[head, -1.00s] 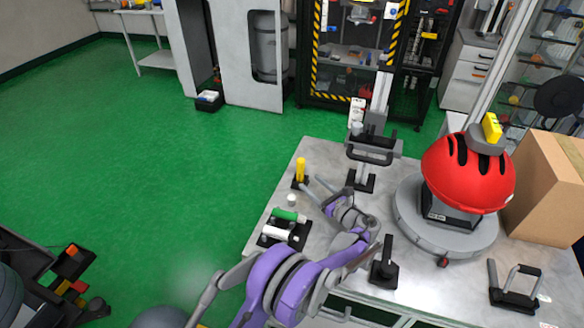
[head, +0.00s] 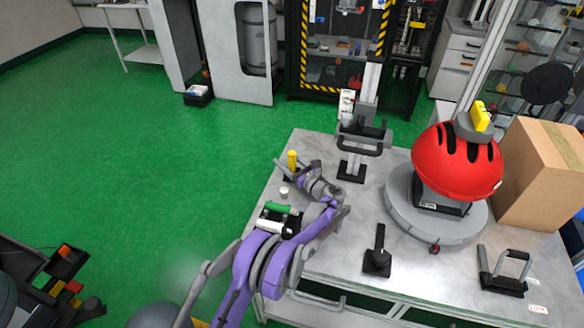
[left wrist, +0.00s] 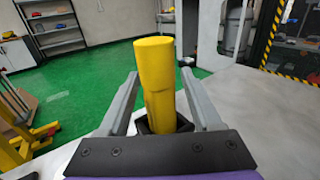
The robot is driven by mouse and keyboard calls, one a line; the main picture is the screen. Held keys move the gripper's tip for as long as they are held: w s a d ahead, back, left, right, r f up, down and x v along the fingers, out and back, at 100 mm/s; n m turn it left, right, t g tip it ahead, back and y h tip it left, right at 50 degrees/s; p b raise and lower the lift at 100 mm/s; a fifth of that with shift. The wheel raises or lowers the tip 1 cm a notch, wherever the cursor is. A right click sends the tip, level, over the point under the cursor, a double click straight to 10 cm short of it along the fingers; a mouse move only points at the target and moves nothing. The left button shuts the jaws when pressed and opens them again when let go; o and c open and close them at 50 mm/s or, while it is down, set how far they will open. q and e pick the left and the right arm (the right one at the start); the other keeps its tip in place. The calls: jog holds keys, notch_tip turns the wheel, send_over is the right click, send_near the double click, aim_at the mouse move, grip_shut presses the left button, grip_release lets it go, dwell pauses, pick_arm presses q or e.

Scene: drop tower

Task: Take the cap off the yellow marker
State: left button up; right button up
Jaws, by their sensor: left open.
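The yellow marker (head: 292,157) stands upright in a black holder near the far left corner of the table. In the left wrist view the yellow marker (left wrist: 155,80) is large and central, its lower end in the dark holder (left wrist: 160,124). A step near mid-height suggests the cap's edge. My left gripper (head: 295,168) is open, with one finger on each side of the marker. In the left wrist view, gaps show between the fingers and the marker, so I see no grip on it. My right gripper is not in view.
A small white piece (head: 284,191), a green marker (head: 278,208) and a white one (head: 268,225) lie nearer on the table's left side. A grey stand (head: 354,160) rises to the right.

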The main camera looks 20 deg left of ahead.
pick_arm(q)
jog(key=shift+w+a, duration=0.15)
jog(key=shift+a, duration=0.05)
grip_shut()
dwell(0.3)
notch_tip(320, 180, up, 10)
jog(key=shift+p, duration=0.3)
jog(key=c, duration=0.9)
grip_release()
grip_shut()
